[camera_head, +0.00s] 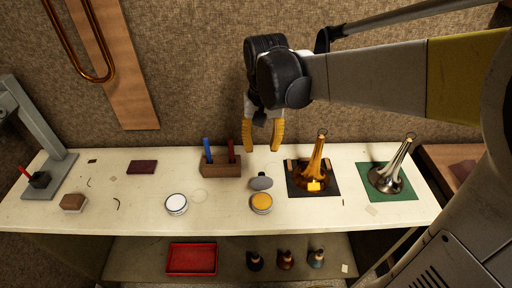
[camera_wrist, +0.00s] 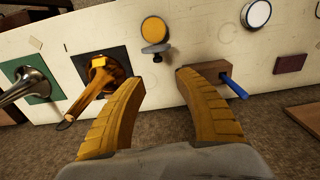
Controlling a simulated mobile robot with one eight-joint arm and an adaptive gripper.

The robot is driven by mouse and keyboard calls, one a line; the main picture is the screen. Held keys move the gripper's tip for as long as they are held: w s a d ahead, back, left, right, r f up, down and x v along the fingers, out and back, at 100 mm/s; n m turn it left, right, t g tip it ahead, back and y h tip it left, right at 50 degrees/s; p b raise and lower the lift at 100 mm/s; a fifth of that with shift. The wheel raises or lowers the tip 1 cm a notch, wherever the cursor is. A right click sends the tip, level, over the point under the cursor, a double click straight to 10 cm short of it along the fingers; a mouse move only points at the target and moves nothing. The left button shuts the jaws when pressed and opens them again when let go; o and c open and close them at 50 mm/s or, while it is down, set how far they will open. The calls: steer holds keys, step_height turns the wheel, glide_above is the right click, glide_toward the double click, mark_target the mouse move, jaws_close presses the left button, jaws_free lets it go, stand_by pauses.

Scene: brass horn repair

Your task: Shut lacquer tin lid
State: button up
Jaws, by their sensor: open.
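A round tin with amber contents (camera_head: 262,203), seemingly the lacquer tin, stands near the front middle of the white bench. A grey oval lid (camera_head: 261,183) stands raised at its back edge, so the tin is open. In the wrist view the amber tin (camera_wrist: 154,30) is at top centre, with the grey lid (camera_wrist: 156,48) on its near side. My gripper (camera_head: 262,143) is open and empty, fingers pointing down, above the back of the bench and apart from the lid. Its yellow fingers (camera_wrist: 158,84) show spread in the wrist view, with the lid beyond the gap.
A white-topped tin (camera_head: 176,204) stands to the left. A wooden block (camera_head: 222,170) with blue and red tools is behind, left of my gripper. A brass horn bell (camera_head: 314,165) on a black mat and a silver one (camera_head: 386,178) on a green mat stand to the right.

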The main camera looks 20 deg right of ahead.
mark_target(262, 173)
steer(key=shift+g, duration=0.3)
steer(key=f+b, duration=0.2)
steer(key=f, duration=0.4)
steer(key=f+b, duration=0.2)
steer(key=f, duration=0.4)
steer(key=shift+w+d+f, duration=0.2)
